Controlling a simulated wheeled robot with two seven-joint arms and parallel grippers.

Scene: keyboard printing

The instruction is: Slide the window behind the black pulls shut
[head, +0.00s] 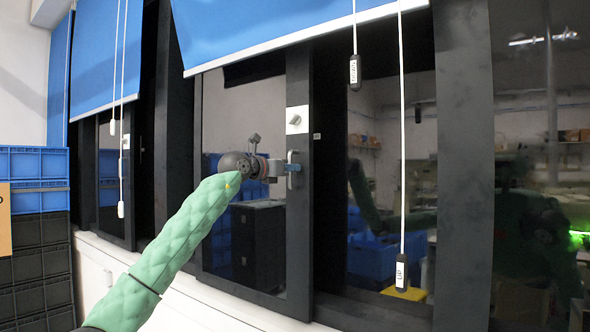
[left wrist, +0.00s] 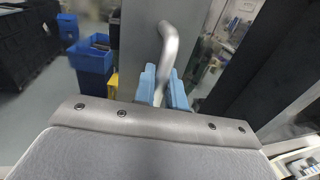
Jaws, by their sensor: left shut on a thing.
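The window has a dark sliding sash (head: 299,232) with a glass pane to its left. A metal handle (head: 291,157) sits on the sash's upright, below a white square plate with a knob. My left gripper (head: 291,168) reaches in from the left and is shut on this handle. In the left wrist view, its blue fingers (left wrist: 163,90) are around the lower part of the curved silver handle (left wrist: 168,42). Two black pulls, an upper one (head: 354,72) and a lower one (head: 401,272), hang on cords right of the sash. My right gripper is not seen directly.
A blue blind (head: 260,30) hangs above the window. Another window and blind (head: 106,52) with white pulls are at left. Blue and black crates (head: 38,195) are stacked at far left. A wide dark post (head: 464,170) stands right of the cords. The glass shows room reflections.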

